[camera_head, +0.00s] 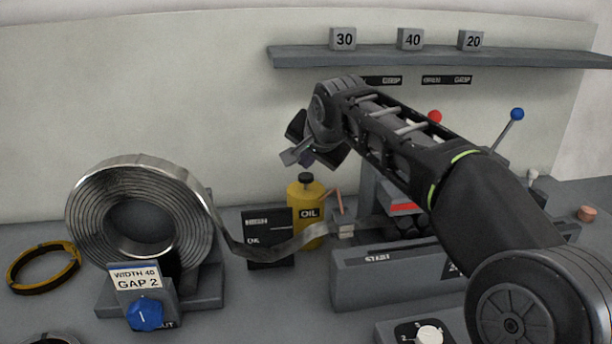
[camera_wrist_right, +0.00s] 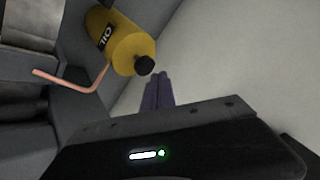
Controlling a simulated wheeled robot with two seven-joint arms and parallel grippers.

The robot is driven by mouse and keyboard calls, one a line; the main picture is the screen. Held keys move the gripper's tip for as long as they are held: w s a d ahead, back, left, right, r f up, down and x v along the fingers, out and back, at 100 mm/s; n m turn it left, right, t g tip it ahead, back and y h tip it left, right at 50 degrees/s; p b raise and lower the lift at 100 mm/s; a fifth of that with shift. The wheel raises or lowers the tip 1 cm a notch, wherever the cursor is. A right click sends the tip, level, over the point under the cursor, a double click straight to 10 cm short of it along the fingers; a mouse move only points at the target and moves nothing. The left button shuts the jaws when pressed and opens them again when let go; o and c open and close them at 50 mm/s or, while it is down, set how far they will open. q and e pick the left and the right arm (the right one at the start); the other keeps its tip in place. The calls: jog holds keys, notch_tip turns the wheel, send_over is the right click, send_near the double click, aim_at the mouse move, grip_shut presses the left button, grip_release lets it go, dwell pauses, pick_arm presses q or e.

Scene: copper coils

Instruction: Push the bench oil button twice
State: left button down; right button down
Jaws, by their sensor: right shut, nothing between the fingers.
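The yellow oil bottle (camera_head: 304,197) with an OIL label and a dark cap stands on the bench behind the metal strip. A copper-coloured spout (camera_head: 334,199) leans up beside it. In the right wrist view the bottle (camera_wrist_right: 121,40) lies at the upper left, with its black cap (camera_wrist_right: 145,65) and the bent copper spout (camera_wrist_right: 85,87). My right gripper (camera_head: 290,156) is shut and empty, raised above the bottle and apart from it. Its closed fingers (camera_wrist_right: 158,90) show in the wrist view just below the cap. My left gripper is out of view.
A metal coil (camera_head: 84,210) with a blue knob (camera_head: 145,314) stands at left, its strip running right. A yellow-black ring (camera_head: 42,268) lies at far left. A grey machine (camera_head: 380,283) with red and blue ball levers (camera_head: 517,114) is at right. A shelf (camera_head: 440,57) holds numbered blocks.

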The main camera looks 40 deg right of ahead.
aim_at(307, 178)
jog(key=shift+f, duration=0.15)
dwell(0.4)
jog(key=shift+f+b, duration=0.25)
jog(key=shift+b, duration=0.15)
jog(key=shift+f+b, duration=0.85)
jog(key=shift+f, duration=0.15)
dwell(0.8)
dwell(0.3)
jog(key=shift+r+p, duration=1.15)
jog(key=shift+r, duration=0.2)
jog(key=shift+r, duration=0.1)
notch_tip(307, 178, up, 5)
jog(key=p, duration=0.4)
dwell(0.4)
